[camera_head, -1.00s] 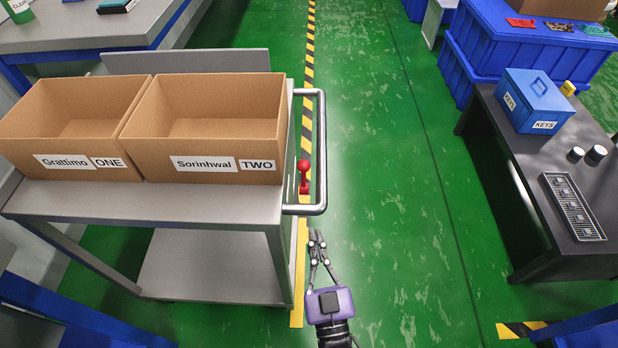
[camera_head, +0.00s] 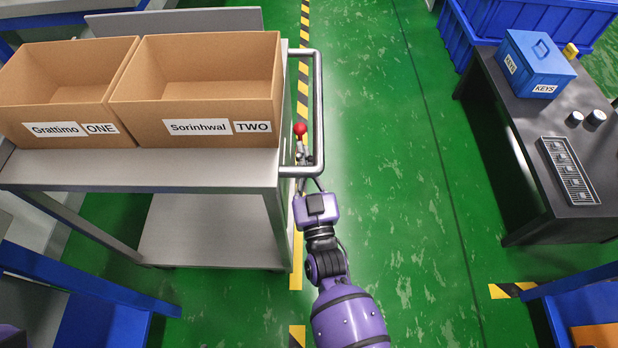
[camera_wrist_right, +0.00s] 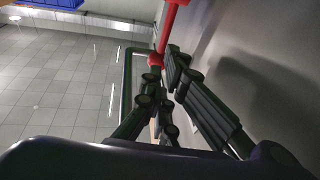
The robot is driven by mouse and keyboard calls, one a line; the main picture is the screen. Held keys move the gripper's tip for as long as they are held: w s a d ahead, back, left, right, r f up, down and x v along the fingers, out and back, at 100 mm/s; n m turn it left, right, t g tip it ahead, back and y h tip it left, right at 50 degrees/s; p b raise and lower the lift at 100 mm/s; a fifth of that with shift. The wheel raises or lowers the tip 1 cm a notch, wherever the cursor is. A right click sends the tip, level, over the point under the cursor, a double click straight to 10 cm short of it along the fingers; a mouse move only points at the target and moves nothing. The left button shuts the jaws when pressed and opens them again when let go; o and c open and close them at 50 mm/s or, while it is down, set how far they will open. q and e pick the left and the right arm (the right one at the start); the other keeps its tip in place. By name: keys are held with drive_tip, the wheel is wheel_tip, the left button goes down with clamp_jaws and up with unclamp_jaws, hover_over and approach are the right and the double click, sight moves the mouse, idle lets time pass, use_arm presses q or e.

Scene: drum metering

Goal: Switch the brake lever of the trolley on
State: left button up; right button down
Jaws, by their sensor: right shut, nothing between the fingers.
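The grey trolley (camera_head: 80,175) stands at the left of the head view, with a metal handle (camera_head: 319,110) on its right end. Its red brake lever (camera_head: 300,129) shows a round knob, upright beside the trolley's end, inside the handle's loop. The lever's red shaft also shows in the right wrist view (camera_wrist_right: 169,28). My right gripper (camera_head: 304,154) is shut and empty, just on the near side of the lever. My left gripper is not in view.
Two cardboard boxes, ONE (camera_head: 60,95) and TWO (camera_head: 210,90), stand on the trolley. A dark table (camera_head: 510,130) with a blue KEYS box (camera_head: 535,68) is at the right. The green floor (camera_head: 390,200) between is clear.

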drive_tip(key=x, duration=0.2)
drive_tip(key=shift+w, duration=0.35)
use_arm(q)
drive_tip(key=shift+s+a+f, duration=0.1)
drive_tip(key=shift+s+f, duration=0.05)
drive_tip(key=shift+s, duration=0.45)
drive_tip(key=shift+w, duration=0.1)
